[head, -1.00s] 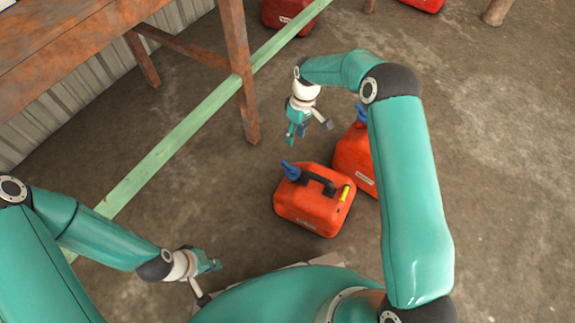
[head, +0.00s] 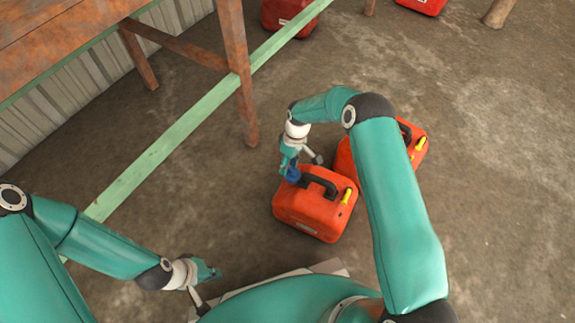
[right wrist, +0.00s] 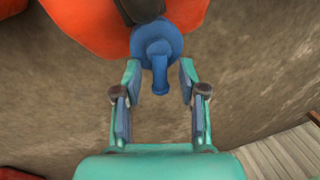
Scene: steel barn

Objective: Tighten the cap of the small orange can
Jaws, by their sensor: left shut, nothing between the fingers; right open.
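The small orange can (head: 312,212) stands upright on the floor, with a black handle on top and a yellow piece at its right. Its blue cap (head: 293,174) is at the top left corner, partly hidden by my right gripper (head: 289,171). In the right wrist view the blue cap (right wrist: 157,47) with its spout lies between and just beyond the tips of my open right gripper (right wrist: 158,75); I see no clear contact. The can's orange body (right wrist: 90,25) fills the top. My left gripper (head: 207,282) is shut and empty at lower left, away from the can.
A second orange can (head: 345,160) stands close behind, partly hidden by my right arm. More red cans (head: 283,14) (head: 425,5) stand at the back. A rusty table (head: 241,75) and a green beam (head: 175,140) are at left. Floor at right is clear.

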